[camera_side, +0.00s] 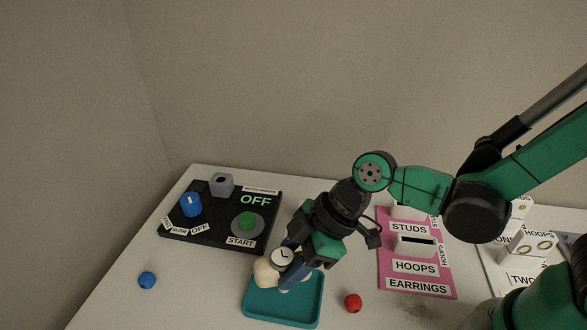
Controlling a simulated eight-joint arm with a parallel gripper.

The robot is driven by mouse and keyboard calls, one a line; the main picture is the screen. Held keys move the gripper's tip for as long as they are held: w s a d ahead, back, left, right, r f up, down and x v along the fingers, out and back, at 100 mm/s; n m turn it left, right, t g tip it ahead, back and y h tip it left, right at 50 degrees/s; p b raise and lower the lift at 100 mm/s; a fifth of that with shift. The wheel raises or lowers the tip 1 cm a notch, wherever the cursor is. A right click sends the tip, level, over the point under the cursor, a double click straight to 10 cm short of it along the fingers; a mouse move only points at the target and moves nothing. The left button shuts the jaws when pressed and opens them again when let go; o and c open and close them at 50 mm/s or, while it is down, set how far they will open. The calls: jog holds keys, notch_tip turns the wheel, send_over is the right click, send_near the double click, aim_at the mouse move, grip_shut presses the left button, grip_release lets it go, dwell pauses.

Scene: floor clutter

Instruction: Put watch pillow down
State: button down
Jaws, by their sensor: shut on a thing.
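The watch pillow (265,273) is a cream cushion with a white-faced watch (283,256) around it. My gripper (290,265) points down and is shut on the watch pillow, its fingers hiding part of it. The pillow is over the back left part of a teal tray (284,308). I cannot tell whether it touches the tray floor.
A black panel (215,232) with a blue knob, a green START button and an OFF display stands behind left. A blue ball (147,280) lies left and a red ball (353,303) right of the tray. A pink earrings board (415,280) is further right.

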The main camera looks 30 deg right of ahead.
jog(key=shift+f, duration=0.5)
jog(key=shift+f, duration=0.1)
jog(key=shift+c, duration=2.1)
grip_release()
jog(key=v, duration=1.2)
jog(key=w+d+m+t+h, duration=0.3)
jog(key=d+m+h, duration=0.3)
jog(key=d+m, duration=0.5)
jog(key=shift+d+f+m+t, duration=0.4)
jog(key=shift+m+t, duration=0.4)
jog(key=shift+m, duration=0.4)
jog(key=shift+a, duration=0.15)
